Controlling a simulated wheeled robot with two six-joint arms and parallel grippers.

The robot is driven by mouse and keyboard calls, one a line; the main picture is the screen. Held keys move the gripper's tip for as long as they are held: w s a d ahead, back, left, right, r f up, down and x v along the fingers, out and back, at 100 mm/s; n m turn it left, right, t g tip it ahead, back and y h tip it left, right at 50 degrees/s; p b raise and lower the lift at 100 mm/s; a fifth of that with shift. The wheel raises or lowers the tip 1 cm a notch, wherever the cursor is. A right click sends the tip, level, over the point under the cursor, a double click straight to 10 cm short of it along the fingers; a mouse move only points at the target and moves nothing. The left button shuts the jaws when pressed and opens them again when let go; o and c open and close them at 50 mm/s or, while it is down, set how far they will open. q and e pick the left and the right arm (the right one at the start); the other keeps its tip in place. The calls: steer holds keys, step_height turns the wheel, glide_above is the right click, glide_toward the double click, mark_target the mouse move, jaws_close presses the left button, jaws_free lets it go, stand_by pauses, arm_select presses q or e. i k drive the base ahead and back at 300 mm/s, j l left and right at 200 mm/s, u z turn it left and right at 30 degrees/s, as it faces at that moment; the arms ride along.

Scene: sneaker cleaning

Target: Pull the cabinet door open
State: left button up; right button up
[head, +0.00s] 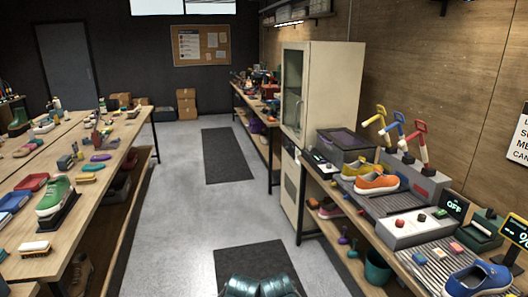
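A tall cream cabinet (335,90) stands against the right wall, beyond the near right workbench. Its front faces left, toward the aisle. The upper door (293,92) has a glass pane in a pale frame and looks shut. A lower front panel (291,185) is partly hidden by the workbench. Any handle is too small to make out clearly. Neither of my grippers is in view. Only teal parts that appear to be my own body show at the bottom edge.
The grey floor aisle (195,215) is clear, with dark mats (226,154) on it. A long table (85,205) with shoes and brushes lines the left. The right workbench (335,222) carries an orange sneaker (376,184) and machines. Cardboard boxes (187,104) stand at the back.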

mark_target(289, 45)
steer(key=i+u, duration=0.1)
steer(key=i, duration=1.8)
steer(key=i+j+z, duration=0.1)
steer(key=i+z, duration=0.2)
steer(key=i, duration=0.25)
steer(key=i+j+z, duration=0.25)
steer(key=i, duration=0.3)
steer(key=i+j+z, duration=0.3)
steer(key=i, duration=0.25)
